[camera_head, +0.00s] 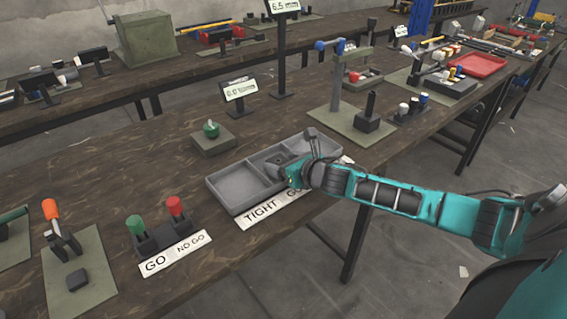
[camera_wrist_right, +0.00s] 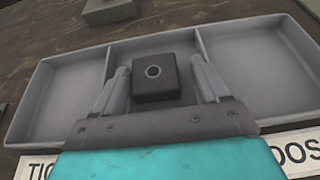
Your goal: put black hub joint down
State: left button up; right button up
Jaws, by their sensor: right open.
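The black hub joint (camera_wrist_right: 156,82) is a dark block with a round hole in its top face. In the right wrist view it sits in the middle compartment of the grey three-part tray (camera_wrist_right: 62,92). The right gripper (camera_wrist_right: 160,70) is open, with one finger on each side of the block and a visible gap on both sides. The left gripper is not in view.
A "TIGHT" label (camera_head: 262,212) lies along the tray's front. GO/NO-GO gauges (camera_head: 165,237) with green and red handles stand to the left. A small block with a green knob (camera_head: 212,141) is behind the tray, and a press (camera_head: 338,85) stands behind right.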

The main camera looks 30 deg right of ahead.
jog(key=shift+s+a+f, duration=0.35)
jog(key=shift+a+f, duration=0.1)
jog(key=shift+f, duration=0.3)
jog(key=shift+w+r+p, duration=0.1)
jog(key=shift+r+p, duration=0.3)
jog(key=shift+r, duration=0.15)
jog(key=shift+s, duration=0.3)
jog(key=v, duration=0.5)
jog(key=r+p+v, duration=0.1)
jog(key=v, duration=0.5)
jog(key=shift+w+d+r, duration=0.1)
jog(key=shift+d, duration=0.1)
